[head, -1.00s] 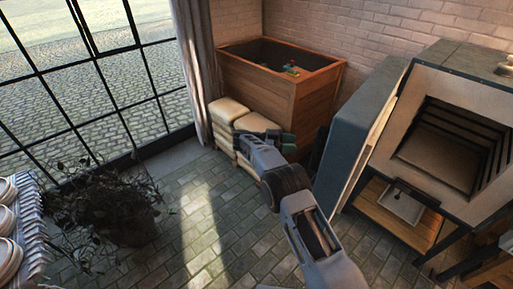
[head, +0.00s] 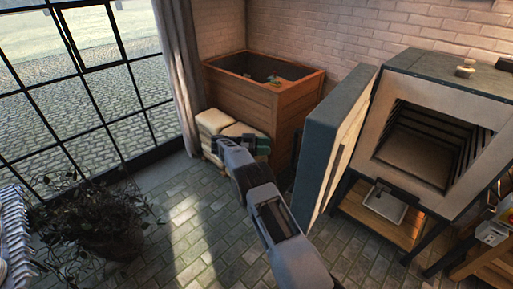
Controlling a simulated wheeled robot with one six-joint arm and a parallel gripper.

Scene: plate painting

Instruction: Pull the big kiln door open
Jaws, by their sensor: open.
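The big kiln (head: 383,167) stands at the right with its dark, ridged chamber showing empty. Its thick door (head: 333,140), grey outside with a pale inner face, stands wide open, swung out to the left of the opening. My gripper (head: 240,143) is at the end of my arm, left of the door and in front of the stacked sacks. It appears apart from the door and holds nothing that I can see. Its fingers are small and partly hidden by my arm. The door's outer side, with any handle, is mostly turned away or hidden.
A wooden crate (head: 240,96) stands in the back corner, with pale sacks (head: 213,122) before it. A plant (head: 98,215) sits at the left by the window. A shelf (head: 385,222) with a white tray (head: 384,205) is under the kiln. The tiled floor between is clear.

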